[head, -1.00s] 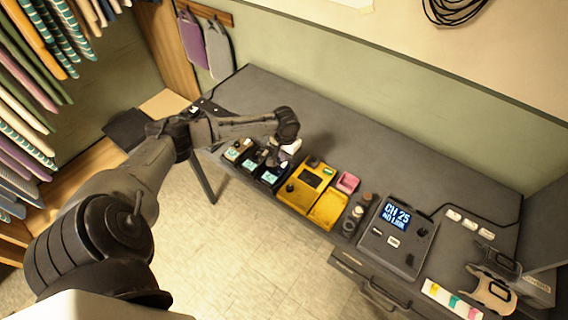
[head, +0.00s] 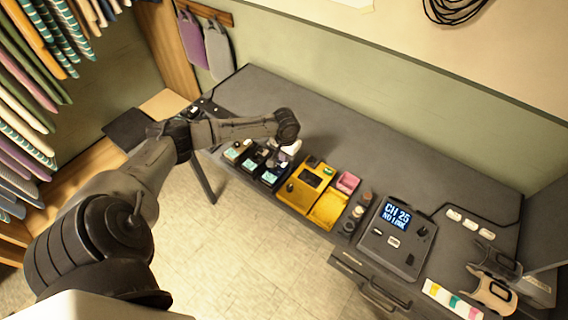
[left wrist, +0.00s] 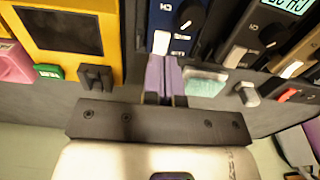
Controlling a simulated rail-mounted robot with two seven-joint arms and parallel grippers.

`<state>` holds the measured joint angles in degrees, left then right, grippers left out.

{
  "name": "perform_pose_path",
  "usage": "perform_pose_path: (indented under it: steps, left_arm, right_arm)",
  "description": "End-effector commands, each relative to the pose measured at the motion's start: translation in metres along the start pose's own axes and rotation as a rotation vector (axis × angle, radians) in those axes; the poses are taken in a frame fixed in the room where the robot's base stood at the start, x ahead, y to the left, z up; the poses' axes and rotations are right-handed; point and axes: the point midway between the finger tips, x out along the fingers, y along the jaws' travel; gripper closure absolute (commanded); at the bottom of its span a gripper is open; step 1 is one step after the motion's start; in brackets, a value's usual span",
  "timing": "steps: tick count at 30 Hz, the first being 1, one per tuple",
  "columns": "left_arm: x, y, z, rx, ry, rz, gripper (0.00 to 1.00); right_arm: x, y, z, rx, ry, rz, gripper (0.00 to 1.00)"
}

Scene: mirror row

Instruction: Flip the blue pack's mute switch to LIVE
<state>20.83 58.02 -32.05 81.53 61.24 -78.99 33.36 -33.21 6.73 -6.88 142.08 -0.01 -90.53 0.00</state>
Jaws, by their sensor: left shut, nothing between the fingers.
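The blue pack (left wrist: 182,16) is a dark navy box with a black dial and a pale slide switch (left wrist: 161,42), seen at the top middle of the left wrist view. In the head view the blue pack (head: 270,178) is the one beside the yellow unit, partly covered by my gripper. My left gripper (left wrist: 163,60) is shut and empty, its purple fingertips at the pack's end close to the switch. I cannot tell whether they touch it. It also shows in the head view (head: 277,161). The switch's LIVE marking is not readable. My right gripper is not in view.
Two similar packs (head: 244,156) stand beside the blue one. A yellow unit (head: 309,177) is on its other side, near a pink block (head: 347,182). A console (head: 397,236) reads CH 25. The back of the desk (head: 380,160) is clear.

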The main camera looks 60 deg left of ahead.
Motion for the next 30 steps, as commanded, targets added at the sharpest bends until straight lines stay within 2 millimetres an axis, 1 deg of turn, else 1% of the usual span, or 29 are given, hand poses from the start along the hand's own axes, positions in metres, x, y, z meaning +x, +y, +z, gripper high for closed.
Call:
perform_pose_path:
  steps: [30]
  left_arm:
    - [0.015, 0.0, 0.0, 0.001, -0.001, 0.0, 1.0]
  right_arm:
    - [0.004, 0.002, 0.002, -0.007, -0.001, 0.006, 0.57]
